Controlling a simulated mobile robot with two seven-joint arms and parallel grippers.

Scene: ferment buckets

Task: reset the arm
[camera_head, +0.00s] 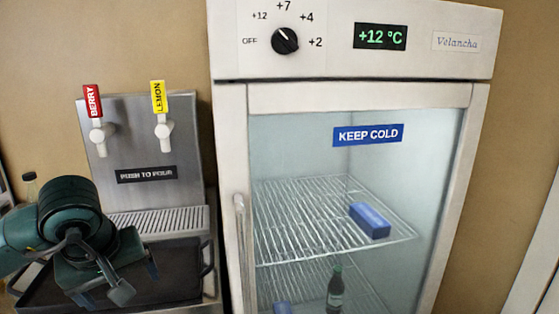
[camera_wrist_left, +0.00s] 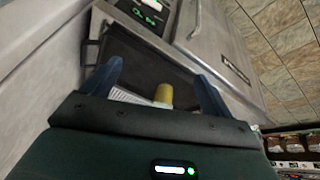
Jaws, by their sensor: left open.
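My left arm enters from the left in the head view, with my left gripper (camera_head: 120,287) low over the black tray in front of the drink dispenser. Its two blue fingers also show spread apart in the left wrist view (camera_wrist_left: 160,82). The jaws are open, and I see nothing held. A yellow-topped object (camera_wrist_left: 163,94) shows beyond the palm edge in the wrist view; its lower part is hidden. My right gripper is in neither view.
The dispenser (camera_head: 138,140) has a red BERRY tap (camera_head: 93,102) and yellow LEMON tap (camera_head: 158,98). The black tray (camera_head: 180,282) lies below. A closed glass-door fridge (camera_head: 345,95) stands right, showing +12 °C. A bottle (camera_head: 30,187) stands behind my arm.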

